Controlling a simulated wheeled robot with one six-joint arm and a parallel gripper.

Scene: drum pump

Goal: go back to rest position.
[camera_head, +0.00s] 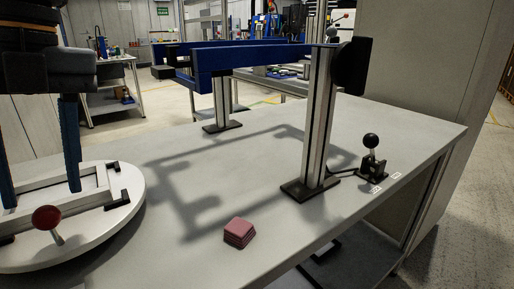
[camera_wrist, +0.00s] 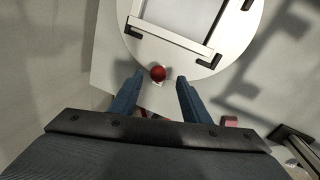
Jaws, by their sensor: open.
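My gripper (camera_head: 40,196) hangs at the left of the head view, fingers pointing down over the round white turntable. In the wrist view its two blue fingers (camera_wrist: 160,79) are spread apart with nothing held between them. A red ball knob (camera_head: 46,217) on a short stem stands at the turntable's near edge. In the wrist view the knob (camera_wrist: 158,73) shows between the fingertips; I cannot tell its exact distance from them. The white turntable (camera_head: 130,205) carries a light rectangular frame (camera_head: 88,200) with black corner pieces.
A stack of reddish square pads (camera_head: 239,232) lies on the grey table (camera_head: 300,240) near its front edge. A blue beam (camera_head: 250,57) on metal posts (camera_head: 318,120) spans the table. A black-knobbed lever (camera_head: 371,158) stands at the right.

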